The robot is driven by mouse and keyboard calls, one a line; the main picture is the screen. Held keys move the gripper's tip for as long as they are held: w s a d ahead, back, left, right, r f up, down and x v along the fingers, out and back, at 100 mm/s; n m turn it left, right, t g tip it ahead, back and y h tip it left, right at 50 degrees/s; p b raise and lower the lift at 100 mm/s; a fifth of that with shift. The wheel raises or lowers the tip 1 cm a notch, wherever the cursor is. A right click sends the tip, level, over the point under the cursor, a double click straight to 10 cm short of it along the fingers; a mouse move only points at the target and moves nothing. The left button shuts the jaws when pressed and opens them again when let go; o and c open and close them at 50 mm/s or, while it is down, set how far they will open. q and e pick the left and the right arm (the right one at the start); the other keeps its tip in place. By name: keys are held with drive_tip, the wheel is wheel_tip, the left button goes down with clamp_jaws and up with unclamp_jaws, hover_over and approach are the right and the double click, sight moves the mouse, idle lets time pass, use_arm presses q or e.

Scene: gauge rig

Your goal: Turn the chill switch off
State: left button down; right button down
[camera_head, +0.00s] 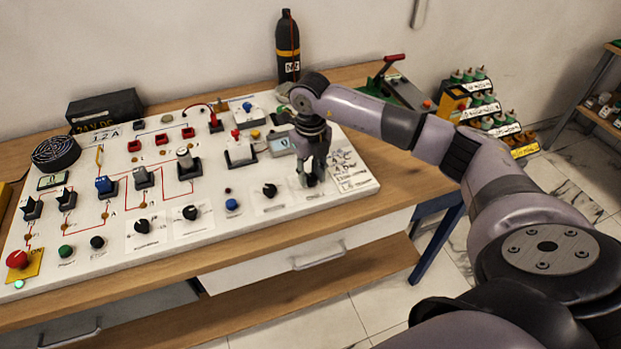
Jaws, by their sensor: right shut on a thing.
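My right gripper (310,179) points down at the right end of the white panel (260,213). It is shut on a small control there, most of which the fingers hide. I cannot read a label naming the chill switch. A black knob (269,190) sits on the panel just left of the gripper, apart from it. My left gripper is not in view.
More black knobs (190,212), a blue button (232,204) and a red emergency button (17,259) lie to the left. A small display (281,144) stands behind my gripper. A black gas bottle (288,50) is at the back.

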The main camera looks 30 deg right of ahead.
sight(311, 177)
drive_tip(key=n+b, duration=0.2)
drive_tip(key=n, duration=0.1)
drive_tip(key=shift+f, duration=0.1)
drive_tip(key=shift+n+b, duration=0.7)
drive_tip(key=shift+n, duration=0.7)
drive_tip(key=shift+r, duration=0.2)
drive_tip(key=c, duration=1.2)
unclamp_jaws()
drive_tip(key=shift+f, duration=0.1)
drive_tip(key=shift+c, duration=0.2)
wheel_tip(311, 177, up, 12)
